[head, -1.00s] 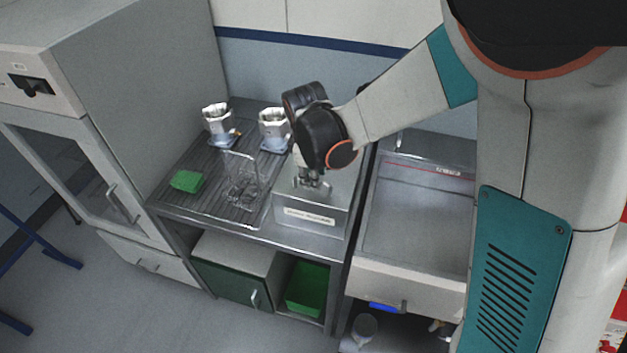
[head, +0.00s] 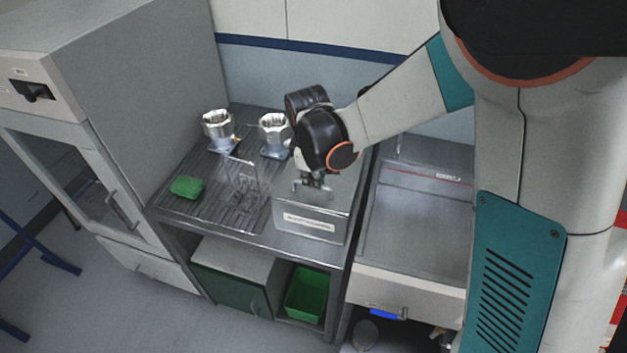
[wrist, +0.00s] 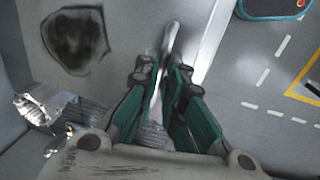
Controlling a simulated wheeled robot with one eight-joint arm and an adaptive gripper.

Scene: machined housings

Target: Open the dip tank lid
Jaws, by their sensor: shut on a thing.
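The dip tank (head: 312,224) is a grey metal box with a white label on its front, at the right end of the bench. My gripper (head: 314,186) is over the lid, pointing down. In the wrist view the gripper's teal fingers (wrist: 163,68) are shut on a slim metal handle (wrist: 170,36), which runs between them. The handle's lower part is partly hidden by the fingers.
Two metal housings (head: 218,131) (head: 274,135) stand on blue bases at the back. A wire basket (head: 243,184) and a green block (head: 187,187) sit on the ribbed drainboard left of the tank. A sink (head: 415,222) is to the right, a grey cabinet (head: 150,90) to the left.

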